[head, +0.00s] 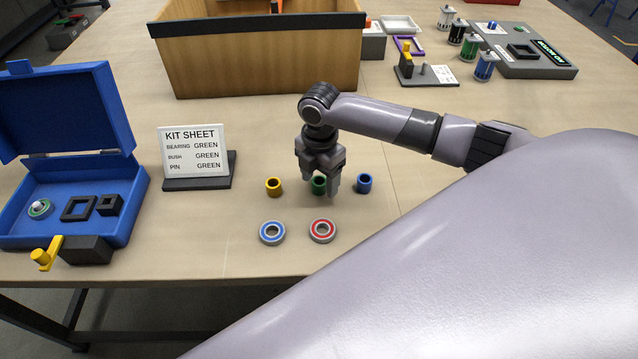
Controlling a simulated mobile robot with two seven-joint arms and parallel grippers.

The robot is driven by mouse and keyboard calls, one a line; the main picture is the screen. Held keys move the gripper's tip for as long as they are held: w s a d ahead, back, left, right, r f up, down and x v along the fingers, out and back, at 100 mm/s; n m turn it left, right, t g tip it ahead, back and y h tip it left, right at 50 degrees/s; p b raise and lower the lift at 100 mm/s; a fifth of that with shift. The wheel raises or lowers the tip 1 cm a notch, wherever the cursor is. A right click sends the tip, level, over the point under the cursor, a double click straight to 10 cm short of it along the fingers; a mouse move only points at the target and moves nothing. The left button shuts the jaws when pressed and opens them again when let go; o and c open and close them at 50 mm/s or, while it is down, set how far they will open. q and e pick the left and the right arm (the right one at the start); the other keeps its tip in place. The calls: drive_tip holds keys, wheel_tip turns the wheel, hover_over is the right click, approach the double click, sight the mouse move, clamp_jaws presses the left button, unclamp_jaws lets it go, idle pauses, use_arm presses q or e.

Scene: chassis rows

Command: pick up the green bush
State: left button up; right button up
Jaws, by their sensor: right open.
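The green bush (319,186) stands upright on the table between a yellow bush (274,187) on its left and a blue bush (365,183) on its right. My right gripper (320,190) points down over the green bush with its fingers open, and they partly cover it. I cannot tell whether the fingers touch the bush. The kit sheet (193,150) reads green for bearing, bush and pin. My left gripper is not in view.
A blue-ringed bearing (272,233) and a red-ringed bearing (322,231) lie in front of the bushes. An open blue case (122,215) stands at left, holding a green-ringed part (40,209). A wooden bin (260,60) stands behind.

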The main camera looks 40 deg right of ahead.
sight(319, 180)
drive_tip(key=shift+f, duration=0.5)
drive_tip(key=shift+c, duration=0.4)
drive_tip(key=c, duration=1)
drive_tip(key=shift+r, duration=0.15)
wheel_tip(319, 180, up, 20)
drive_tip(key=shift+f+p, duration=0.1)
drive_tip(key=shift+p, duration=0.4)
